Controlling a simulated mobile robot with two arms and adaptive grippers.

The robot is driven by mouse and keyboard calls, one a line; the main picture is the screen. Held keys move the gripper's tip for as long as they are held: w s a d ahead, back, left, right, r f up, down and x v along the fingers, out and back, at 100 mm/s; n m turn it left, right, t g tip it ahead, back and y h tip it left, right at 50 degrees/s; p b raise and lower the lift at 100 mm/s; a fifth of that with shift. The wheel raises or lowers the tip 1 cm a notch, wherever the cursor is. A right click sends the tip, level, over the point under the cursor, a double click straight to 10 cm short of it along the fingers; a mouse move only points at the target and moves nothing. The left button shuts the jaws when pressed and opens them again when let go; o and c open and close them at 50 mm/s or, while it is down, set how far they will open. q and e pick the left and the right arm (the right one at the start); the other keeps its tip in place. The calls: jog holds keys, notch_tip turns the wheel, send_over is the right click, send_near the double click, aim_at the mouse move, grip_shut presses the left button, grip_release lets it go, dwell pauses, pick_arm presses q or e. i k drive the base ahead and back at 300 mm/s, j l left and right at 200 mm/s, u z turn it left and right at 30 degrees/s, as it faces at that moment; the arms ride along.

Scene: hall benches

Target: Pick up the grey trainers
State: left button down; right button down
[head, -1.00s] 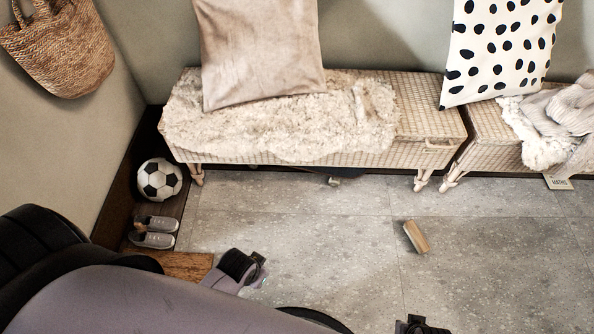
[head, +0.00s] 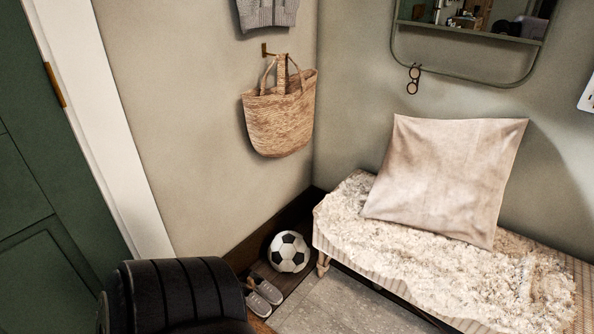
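The grey trainers (head: 264,294) sit side by side on a dark wooden strip of floor in the corner, at the bottom of the head view. They lie just in front of a black and white football (head: 289,252). A black part of my own arm stands to the left of them, close to the camera. Neither of my grippers is in view.
A wicker bench (head: 322,231) with a fleece (head: 440,262) and a beige cushion (head: 445,178) stands right of the trainers. A woven basket (head: 279,118) hangs on the wall above. A green door (head: 35,200) is at the left. Bare floor tiles (head: 345,305) lie before the bench.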

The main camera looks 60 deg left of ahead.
aim_at(259, 306)
jog(key=u, duration=2.3)
